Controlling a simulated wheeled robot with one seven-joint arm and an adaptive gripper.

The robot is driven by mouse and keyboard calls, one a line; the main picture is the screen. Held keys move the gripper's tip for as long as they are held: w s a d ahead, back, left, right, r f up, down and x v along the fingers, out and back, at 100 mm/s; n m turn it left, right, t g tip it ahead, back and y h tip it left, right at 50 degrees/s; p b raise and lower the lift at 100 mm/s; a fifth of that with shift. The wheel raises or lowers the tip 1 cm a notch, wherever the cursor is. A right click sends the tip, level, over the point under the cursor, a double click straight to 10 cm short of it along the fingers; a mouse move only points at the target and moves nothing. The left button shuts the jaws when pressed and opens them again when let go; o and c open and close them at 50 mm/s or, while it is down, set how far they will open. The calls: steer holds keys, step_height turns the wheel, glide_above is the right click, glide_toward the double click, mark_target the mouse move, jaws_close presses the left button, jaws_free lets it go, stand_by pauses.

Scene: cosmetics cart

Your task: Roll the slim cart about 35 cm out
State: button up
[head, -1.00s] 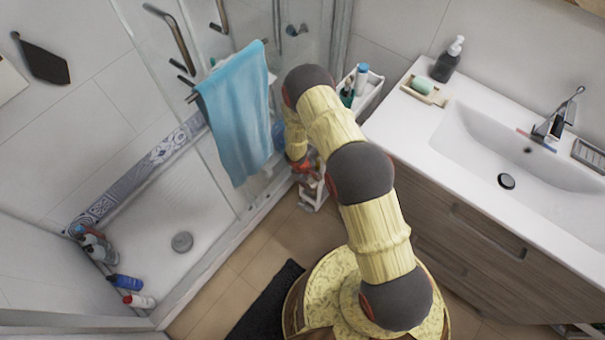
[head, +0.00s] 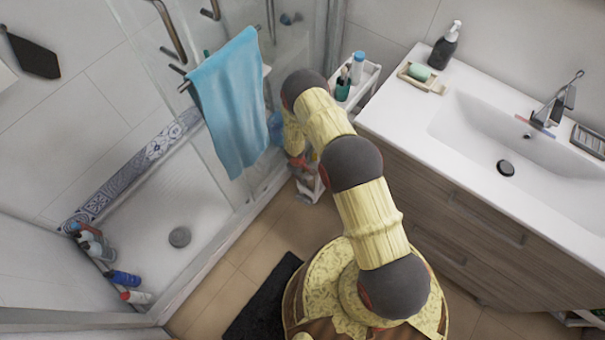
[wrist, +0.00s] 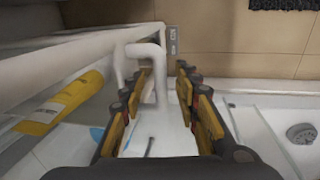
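The slim white cart (head: 371,78) stands in the gap between the shower glass and the sink cabinet. Its top tray carries a blue-capped bottle (head: 358,67) and a dark teal bottle (head: 342,86). My arm hides much of its body, and a lower part shows near the floor. In the wrist view, the white cart frame (wrist: 75,62) runs along the left, with a yellow bottle (wrist: 62,105) inside. My gripper (wrist: 161,72) is open, its two fingers spread on either side of a white bent handle (wrist: 153,53). Gaps show between fingers and handle; contact cannot be told.
A blue towel (head: 228,105) hangs on the shower glass, left of my arm. The sink cabinet (head: 470,235) is close on the right. A dark mat (head: 262,305) lies beside my base. Some tiled floor (head: 235,258) is clear along the shower edge.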

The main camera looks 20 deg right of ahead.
steer(key=c, duration=0.3)
jaws_close()
stand_by(0.7)
